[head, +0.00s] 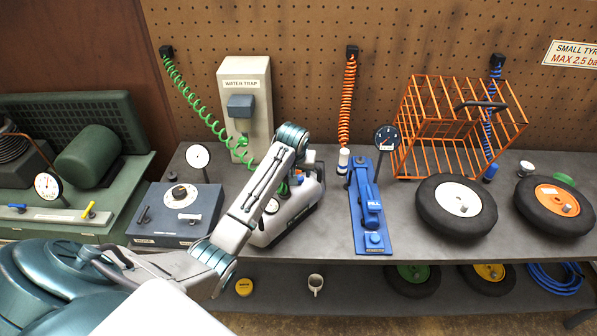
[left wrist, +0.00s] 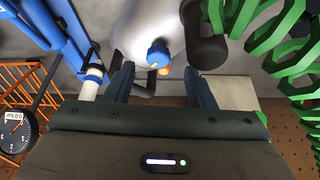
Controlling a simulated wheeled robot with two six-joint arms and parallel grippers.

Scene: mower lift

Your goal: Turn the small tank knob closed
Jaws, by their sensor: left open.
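The small tank (head: 290,222) is pale beige with a dark base and stands on the grey bench, partly hidden behind my left arm. In the left wrist view its pale body (left wrist: 150,25) is close ahead. A small blue knob (left wrist: 157,52) shows on it, with a bit of orange beside it. My left gripper (left wrist: 160,78) is open. Its two dark blue fingers are on either side of the knob's line, with a gap around it; I cannot tell whether they touch it. In the head view my arm mostly hides the gripper. My right gripper is not in view.
A blue-grey gauge box (head: 178,228) stands left of the tank, and a blue filling stand (head: 370,225) right of it. A green coiled hose (head: 200,105) hangs behind, close to the gripper. Wheels and an orange cage (head: 455,125) fill the right side.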

